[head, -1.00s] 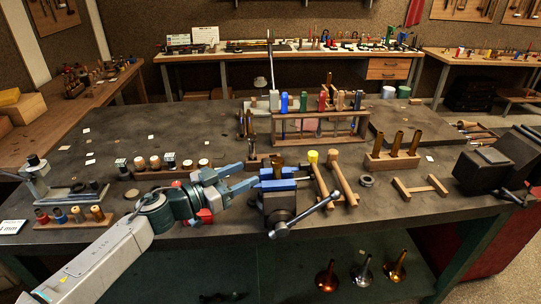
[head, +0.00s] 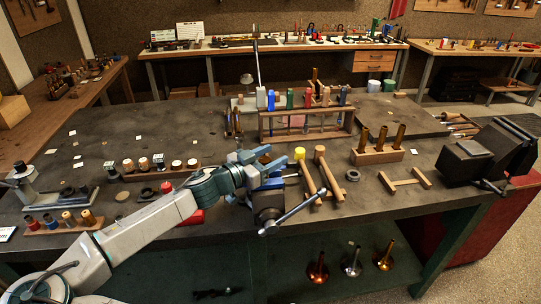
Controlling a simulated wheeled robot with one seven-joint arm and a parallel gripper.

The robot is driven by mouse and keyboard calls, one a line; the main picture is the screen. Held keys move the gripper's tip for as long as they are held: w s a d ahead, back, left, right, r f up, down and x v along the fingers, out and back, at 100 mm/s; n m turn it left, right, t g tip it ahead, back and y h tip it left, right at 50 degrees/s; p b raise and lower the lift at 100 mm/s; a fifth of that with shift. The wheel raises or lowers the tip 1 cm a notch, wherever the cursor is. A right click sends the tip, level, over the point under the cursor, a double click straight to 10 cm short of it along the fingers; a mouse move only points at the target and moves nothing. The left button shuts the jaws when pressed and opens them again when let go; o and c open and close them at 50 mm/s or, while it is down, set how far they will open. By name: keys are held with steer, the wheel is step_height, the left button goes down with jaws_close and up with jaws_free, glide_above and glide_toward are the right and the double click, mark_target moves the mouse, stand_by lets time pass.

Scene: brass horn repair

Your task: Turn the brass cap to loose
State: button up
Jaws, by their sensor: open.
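A bench vise (head: 269,200) with blue jaws and a long lever stands at the front edge of the workbench. A small dark brass part, apparently the cap, is at the top of the vise jaws, but my gripper mostly hides it in the head view. My gripper (head: 276,157) is open and sits over the vise jaws, its two fingers pointing right. The fingers appear to be on either side of the part; I cannot tell whether they touch it.
Two wooden-handled mallets (head: 329,173) lie just right of the vise. A rack of coloured-handled tools (head: 305,122) stands behind it. A wooden block with three brass tubes (head: 378,155) is to the right. Bare bench top (head: 130,130) lies at the back left.

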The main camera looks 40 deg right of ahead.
steer(key=c, duration=1)
steer(key=shift+f+n+t+b, duration=0.15)
steer(key=shift+n+t+b, duration=0.25)
steer(key=shift+t+b, duration=0.35)
steer(key=n+t+b, duration=0.1)
steer(key=t+b, duration=0.1)
steer(key=shift+w+f+n+t+b, duration=0.15)
steer(key=shift+n+t+b, duration=0.2)
steer(key=shift+n+b, duration=0.05)
steer(key=n+t+y+b, duration=0.1)
steer(key=t, duration=0.1)
steer(key=n+t+y+b, duration=0.1)
steer(key=n+t, duration=0.1)
steer(key=shift+w+a, duration=0.1)
steer(key=shift+w, duration=0.1)
steer(key=shift+w+a+r+n+t+y+b, duration=0.1)
steer(key=shift+w+r+n+t+y+b, duration=0.05)
steer(key=shift+n+t+y, duration=0.95)
steer(key=shift+w+a+r+n+t+y+b, duration=0.15)
steer(key=shift+n+t+y, duration=0.55)
steer(key=shift+t, duration=0.8)
steer(key=shift+n+t+y, duration=0.3)
steer(key=shift+n, duration=0.1)
steer(key=shift+w+a+n+t+y+p, duration=0.1)
steer(key=shift+n+t+y+p, duration=0.2)
steer(key=shift+n+t+y, duration=0.75)
steer(key=shift+w+a+n+t+y+p, duration=0.1)
steer(key=shift+n+t+y+p, duration=0.3)
steer(key=shift+n+y, duration=0.65)
